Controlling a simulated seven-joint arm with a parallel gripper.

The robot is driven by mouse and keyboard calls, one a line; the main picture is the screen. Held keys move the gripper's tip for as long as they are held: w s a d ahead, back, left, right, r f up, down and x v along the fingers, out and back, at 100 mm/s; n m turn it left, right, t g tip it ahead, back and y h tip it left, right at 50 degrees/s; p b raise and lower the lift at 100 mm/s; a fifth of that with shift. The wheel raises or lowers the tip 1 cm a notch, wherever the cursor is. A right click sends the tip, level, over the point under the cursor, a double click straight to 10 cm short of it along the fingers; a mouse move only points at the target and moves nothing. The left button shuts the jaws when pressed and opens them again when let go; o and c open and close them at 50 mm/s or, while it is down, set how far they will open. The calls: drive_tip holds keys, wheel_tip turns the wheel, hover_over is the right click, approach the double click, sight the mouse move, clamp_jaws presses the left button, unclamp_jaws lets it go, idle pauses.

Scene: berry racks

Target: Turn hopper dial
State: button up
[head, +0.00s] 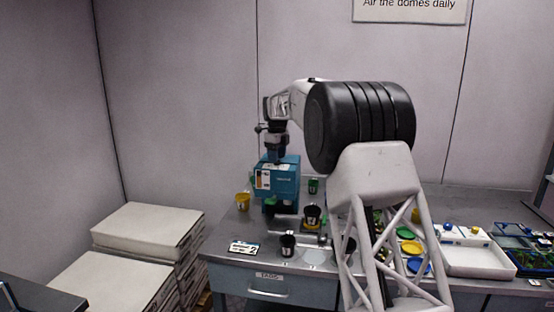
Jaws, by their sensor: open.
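A blue box-shaped unit (286,182) with a white and orange label, probably the hopper, stands at the left part of the grey table. I cannot make out a dial on it at this size. My gripper (277,158) points down right at the top of the blue unit, and its fingertips are small and partly lost against it. It is open, with nothing seen held in it. Whether it touches the unit I cannot tell.
Cups stand around the unit: yellow (242,201), green (313,185) and black (288,245). Coloured discs (411,247), a white tray (490,262) and blue racks (525,240) are on the right. White stacked boxes (148,228) stand left of the table.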

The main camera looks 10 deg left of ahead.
drive_tip(key=shift+f, duration=0.65)
drive_tip(key=c, duration=0.9)
drive_tip(key=shift+c, duration=0.2)
